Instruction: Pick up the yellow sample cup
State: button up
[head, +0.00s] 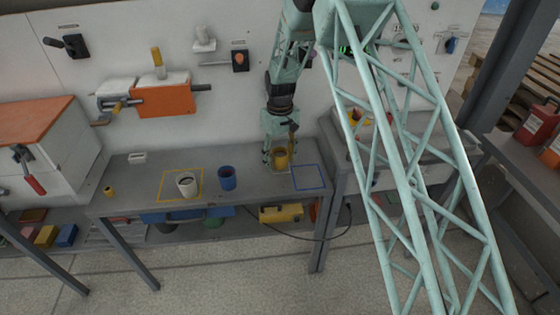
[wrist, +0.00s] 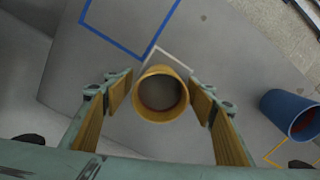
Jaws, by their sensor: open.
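The yellow sample cup (head: 281,159) stands upright on the grey workbench in the head view, near the back, between the blue cup and the blue square outline. In the wrist view the yellow cup (wrist: 160,94) is seen from above, its open mouth facing the camera. My gripper (head: 280,160) is down at the cup. In the wrist view my gripper (wrist: 160,100) is open, with one yellow-padded finger on each side of the cup and a visible gap on both sides.
A blue cup (head: 227,178) and a white cup (head: 187,184) stand to the left. The white cup is at a yellow square outline. A small yellow object (head: 109,191) sits at the bench's left end. The blue outlined square (head: 308,177) is empty. A wall panel (head: 120,55) with tools rises behind.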

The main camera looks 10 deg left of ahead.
aim_at(280, 153)
jog(key=shift+c, duration=0.4)
jog(key=c, duration=0.9)
jog(key=shift+c, duration=0.4)
jog(key=shift+r, duration=0.2)
jog(key=shift+r+p, duration=0.6)
jog(key=shift+r, duration=1.05)
jog(key=s+d+p, duration=0.1)
jog(key=s+d, duration=0.1)
jog(key=s, duration=0.5)
jog(key=s+d+r, duration=0.1)
jog(key=s+d, duration=0.2)
jog(key=s, duration=0.5)
jog(key=shift+d+r+p, duration=0.15)
jog(key=shift+d+p, duration=0.15)
jog(key=shift+p, duration=0.05)
